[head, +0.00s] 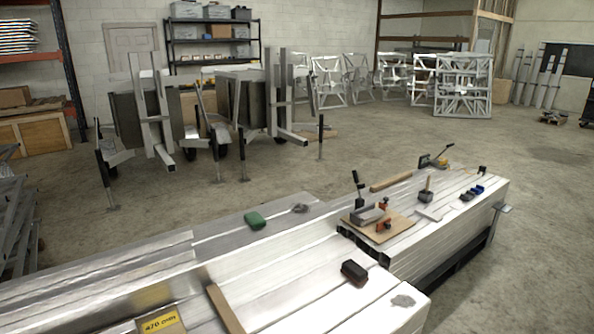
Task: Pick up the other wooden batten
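One wooden batten (225,309) lies on the near aluminium stack at the bottom of the head view, its lower end cut off by the frame edge. A second, shorter-looking wooden batten (391,181) lies at the far left edge of the right-hand aluminium stack (455,204). Both battens lie free of any gripper. Neither of my grippers is in view.
A board (398,226) with clamps, a mallet-like tool (426,190) and blue items (472,192) occupy the right stack.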

